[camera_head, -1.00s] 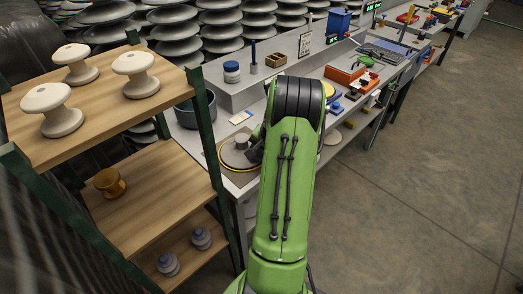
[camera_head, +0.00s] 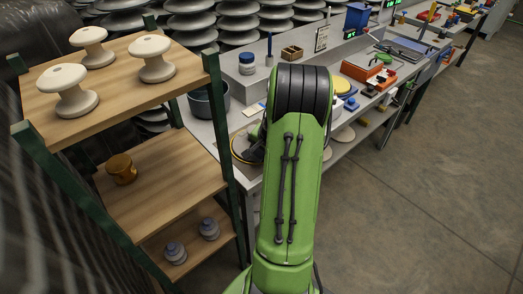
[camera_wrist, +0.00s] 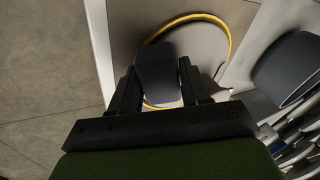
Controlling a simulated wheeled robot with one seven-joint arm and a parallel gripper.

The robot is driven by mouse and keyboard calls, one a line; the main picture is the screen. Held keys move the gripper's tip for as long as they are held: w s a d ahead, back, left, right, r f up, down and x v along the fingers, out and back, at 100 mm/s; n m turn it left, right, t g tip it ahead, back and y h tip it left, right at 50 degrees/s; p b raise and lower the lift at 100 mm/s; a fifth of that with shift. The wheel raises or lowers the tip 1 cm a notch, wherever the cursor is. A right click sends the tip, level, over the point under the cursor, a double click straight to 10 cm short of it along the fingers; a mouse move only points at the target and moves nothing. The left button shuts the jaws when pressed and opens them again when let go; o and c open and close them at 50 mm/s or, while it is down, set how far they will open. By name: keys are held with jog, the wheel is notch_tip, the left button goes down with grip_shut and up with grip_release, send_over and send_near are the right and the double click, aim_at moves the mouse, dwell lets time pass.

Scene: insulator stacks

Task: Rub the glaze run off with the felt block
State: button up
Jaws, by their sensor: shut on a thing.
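My gripper (camera_wrist: 157,82) is shut on a dark grey block (camera_wrist: 157,65), which looks like the felt block. The block hangs over a yellow ring (camera_wrist: 228,38) on a grey mat or board (camera_wrist: 125,22) on the bench. A small pale patch (camera_wrist: 165,104) shows beneath the block, inside the ring; I cannot tell what it is. In the head view my gripper (camera_head: 254,146) is a dark shape over the ring (camera_head: 235,153), partly behind my green arm. The glaze run is not visible, and whether the block touches anything is unclear.
A dark pot (camera_head: 208,103) stands left of the ring; it also shows in the wrist view (camera_wrist: 285,68). A wooden shelf (camera_head: 165,185) with white insulators (camera_head: 152,58) and an amber one (camera_head: 121,169) stands close on the left. Tools and trays crowd the bench to the right.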

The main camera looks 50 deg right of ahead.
jog(key=shift+d+p+v, duration=0.15)
jog(key=shift+p+v, duration=0.75)
jog(key=shift+v, duration=0.6)
jog(key=shift+d+p+v, duration=0.1)
jog(key=shift+p+v, duration=0.8)
jog(key=shift+v, duration=0.55)
jog(key=shift+w+r, duration=0.1)
jog(key=shift+r, duration=0.1)
jog(key=p+v, duration=0.2)
jog(key=shift+r, duration=0.45)
jog(key=shift+f, duration=0.1)
